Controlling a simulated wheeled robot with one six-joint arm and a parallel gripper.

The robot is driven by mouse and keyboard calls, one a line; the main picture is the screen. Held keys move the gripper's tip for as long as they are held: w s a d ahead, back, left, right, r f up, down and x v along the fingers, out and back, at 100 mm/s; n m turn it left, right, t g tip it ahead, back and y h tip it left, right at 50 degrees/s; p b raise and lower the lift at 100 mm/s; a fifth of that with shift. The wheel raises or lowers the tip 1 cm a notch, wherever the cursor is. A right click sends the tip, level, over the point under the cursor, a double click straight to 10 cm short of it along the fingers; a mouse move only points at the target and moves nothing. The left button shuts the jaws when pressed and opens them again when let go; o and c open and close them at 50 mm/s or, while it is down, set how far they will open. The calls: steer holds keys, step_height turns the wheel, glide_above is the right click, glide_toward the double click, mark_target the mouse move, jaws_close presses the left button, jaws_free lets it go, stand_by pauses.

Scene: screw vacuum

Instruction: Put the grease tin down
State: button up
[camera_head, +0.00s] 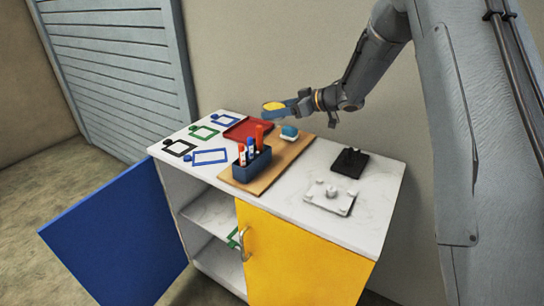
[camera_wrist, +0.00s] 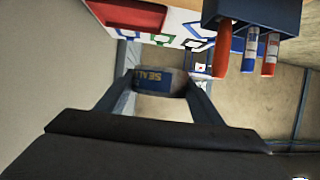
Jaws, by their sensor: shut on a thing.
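My gripper (camera_head: 277,109) is shut on a small tin (camera_head: 273,105) with a yellow top, held in the air above the back of the cabinet's white top (camera_head: 300,180). In the wrist view the tin (camera_wrist: 157,81) sits between the two fingers, with a dark blue label that seems to read "SEAL". Part of the label is cut off from sight, so I cannot read whether it says grease. The tin is apart from every surface below it.
A wooden board (camera_head: 236,184) carries a blue pen holder (camera_head: 252,170) and a blue-topped item (camera_head: 289,132). A red tray (camera_head: 247,130) and several coloured frames lie left. A black item (camera_head: 351,162) and white plate (camera_head: 330,198) lie right. The blue door (camera_head: 117,239) stands open.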

mark_target(278, 150)
steer(key=shift+w+d+f+b, duration=0.15)
steer(key=shift+f+b, duration=0.3)
steer(key=shift+f, duration=1.9)
steer(key=shift+w+d+f+b, duration=0.15)
steer(key=shift+f+b, duration=0.35)
steer(key=shift+f, duration=1.85)
steer(key=shift+w+d+f+b, duration=0.15)
steer(key=shift+f+b, duration=0.3)
steer(key=shift+f, duration=1.9)
steer(key=shift+a+f, duration=0.1)
steer(key=shift+f, duration=0.1)
steer(key=o, duration=1.3)
steer(key=shift+r, duration=0.25)
steer(key=b+v, duration=0.2)
steer(key=v, duration=1)
